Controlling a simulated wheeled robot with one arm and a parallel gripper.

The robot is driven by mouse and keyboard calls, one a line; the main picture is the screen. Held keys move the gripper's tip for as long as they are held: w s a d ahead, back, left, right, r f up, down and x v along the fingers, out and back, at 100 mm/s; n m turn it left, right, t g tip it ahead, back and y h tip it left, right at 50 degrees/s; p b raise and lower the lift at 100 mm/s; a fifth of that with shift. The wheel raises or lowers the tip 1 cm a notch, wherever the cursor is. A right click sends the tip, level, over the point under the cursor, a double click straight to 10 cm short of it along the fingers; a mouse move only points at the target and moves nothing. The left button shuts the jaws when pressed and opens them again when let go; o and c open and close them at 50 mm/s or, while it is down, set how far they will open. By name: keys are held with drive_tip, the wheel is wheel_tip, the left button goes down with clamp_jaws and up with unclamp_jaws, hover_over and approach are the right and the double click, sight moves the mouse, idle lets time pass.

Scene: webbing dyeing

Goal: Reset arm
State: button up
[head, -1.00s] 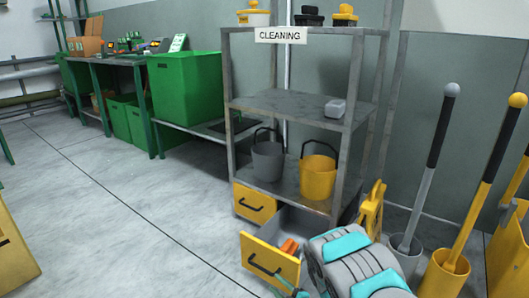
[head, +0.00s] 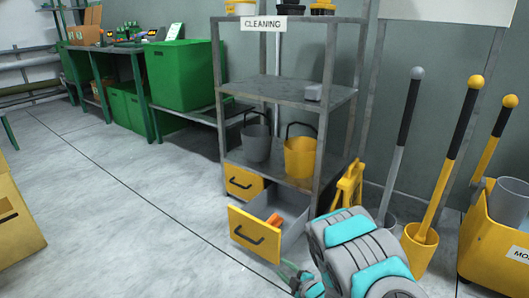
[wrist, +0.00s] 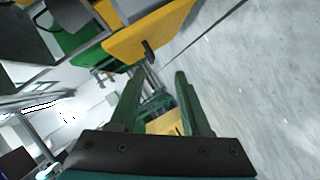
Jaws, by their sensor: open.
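My arm reaches in from the bottom of the head view, with its grey and teal links in front of the cleaning shelf. My gripper (wrist: 158,77) shows in the wrist view as two dark green fingers, apart and with nothing between them. The drawer is pulled out and holds an orange item (head: 268,217). A yellow drawer front (wrist: 150,30) with a dark handle lies beyond the fingers in the wrist view.
The metal shelf (head: 285,92) carries a grey bucket (head: 256,143) and a yellow bucket (head: 300,157). Long-handled tools stand in holders at right, beside a yellow mop cart (head: 490,245). The floor between is clear.

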drive_tip(key=s+d+r+m+g+h+p, duration=0.3)
drive_tip(key=d+r+m+h, duration=0.5)
drive_tip(key=d+r, duration=0.8)
drive_tip(key=s+d+r+m+g+h+p, duration=0.2)
drive_tip(key=s+r+m+g+h+p, duration=0.15)
drive_tip(key=s+r, duration=0.55)
drive_tip(key=s+a+r+m+g+y+p, duration=0.1)
drive_tip(key=s+a+r+m+g, duration=0.1)
drive_tip(key=s, duration=0.8)
drive_tip(key=s+a+r+m+g+y+p, duration=0.1)
drive_tip(key=s+a+r+m+g, duration=0.1)
drive_tip(key=s+r, duration=0.5)
drive_tip(key=s+a+r+m+g+y+p, duration=0.1)
drive_tip(key=s+a+r, duration=0.4)
drive_tip(key=s, duration=1)
drive_tip(key=a+m+g+p, duration=0.1)
drive_tip(key=g, duration=0.1)
drive_tip(key=shift+g+y, duration=0.35)
